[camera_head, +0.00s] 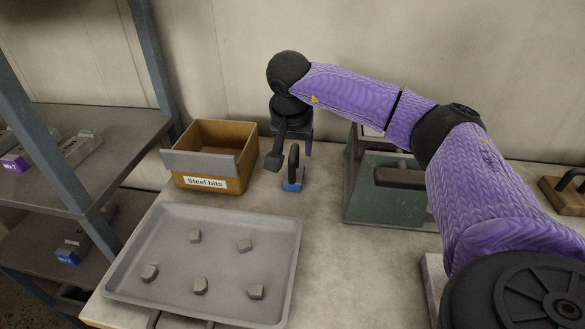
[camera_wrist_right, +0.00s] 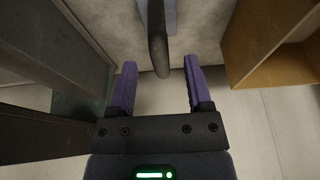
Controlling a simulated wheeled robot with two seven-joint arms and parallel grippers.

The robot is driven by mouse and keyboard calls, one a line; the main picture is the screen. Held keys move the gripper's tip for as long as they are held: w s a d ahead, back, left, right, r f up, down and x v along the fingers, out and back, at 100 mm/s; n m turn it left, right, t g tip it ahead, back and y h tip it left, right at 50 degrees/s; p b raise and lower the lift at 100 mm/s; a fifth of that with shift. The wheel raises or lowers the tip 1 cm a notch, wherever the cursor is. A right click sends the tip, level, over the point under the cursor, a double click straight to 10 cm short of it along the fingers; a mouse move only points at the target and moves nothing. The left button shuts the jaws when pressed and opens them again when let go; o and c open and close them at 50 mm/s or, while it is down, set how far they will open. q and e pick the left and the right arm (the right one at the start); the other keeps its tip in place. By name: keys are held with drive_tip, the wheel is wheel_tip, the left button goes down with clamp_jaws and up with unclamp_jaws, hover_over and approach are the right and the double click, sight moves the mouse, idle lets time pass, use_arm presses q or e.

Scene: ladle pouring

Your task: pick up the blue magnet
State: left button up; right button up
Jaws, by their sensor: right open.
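The blue magnet (camera_head: 292,186) stands on the table with its black upright handle (camera_head: 294,160) on top. It lies to the right of the cardboard box. My right gripper (camera_head: 290,157) is open and empty, with its fingers close to the handle. In the right wrist view the handle (camera_wrist_right: 158,45) runs down from the top, and its near end lies between the purple fingertips (camera_wrist_right: 158,72), with clear space on both sides. The magnet's base is partly cut off at the top of that view. My left gripper is not in view.
A box labelled "Steel bits" (camera_head: 207,183) stands left of the magnet. A grey tray (camera_head: 225,222) holding several steel bits lies in front. A green metal case (camera_head: 388,205) stands to the right. A wooden block with a handle (camera_head: 562,196) is far right. Shelves are at left.

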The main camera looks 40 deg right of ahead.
drive_tip(key=x, duration=0.2)
drive_tip(key=shift+w+d+f, duration=0.1)
drive_tip(key=shift+w+f, duration=0.05)
drive_tip(key=shift+f, duration=0.25)
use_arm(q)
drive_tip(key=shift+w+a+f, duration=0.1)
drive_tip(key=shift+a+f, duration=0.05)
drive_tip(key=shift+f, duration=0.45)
use_arm(e)
drive_tip(key=shift+r, duration=0.1)
drive_tip(key=shift+c, duration=0.7)
drive_tip(key=c, duration=0.7)
clamp_jaws()
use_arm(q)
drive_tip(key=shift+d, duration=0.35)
